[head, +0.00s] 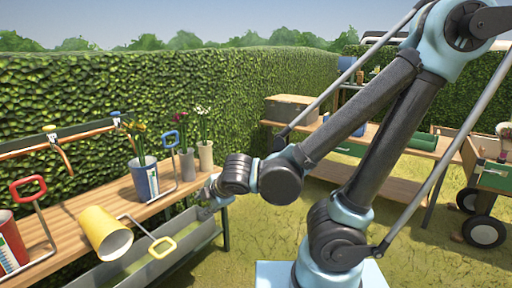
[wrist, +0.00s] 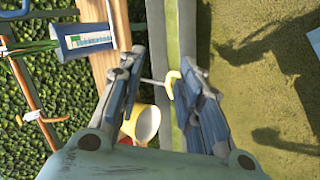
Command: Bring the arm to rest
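My gripper (head: 209,203) is at the end of my bent arm, above the right end of the wooden bench (head: 75,222) and the grey trough (head: 190,242). In the wrist view my gripper (wrist: 161,72) has its two fingers spread apart, with nothing held between them. The yellow handle (wrist: 172,85) of a tool shows in the gap, apparently farther off beyond the fingers. My arm reaches out to the left from its light-blue base, with the elbow raised high.
A yellow bucket (head: 103,234) lies tipped on the bench near the yellow-handled tool (head: 161,246). A blue-and-white pot (head: 144,178) with flowers and other vases stand behind. A red-handled tool (head: 30,190) is at left. Another bench (head: 340,137) is behind my arm. Grass (head: 262,222) is open.

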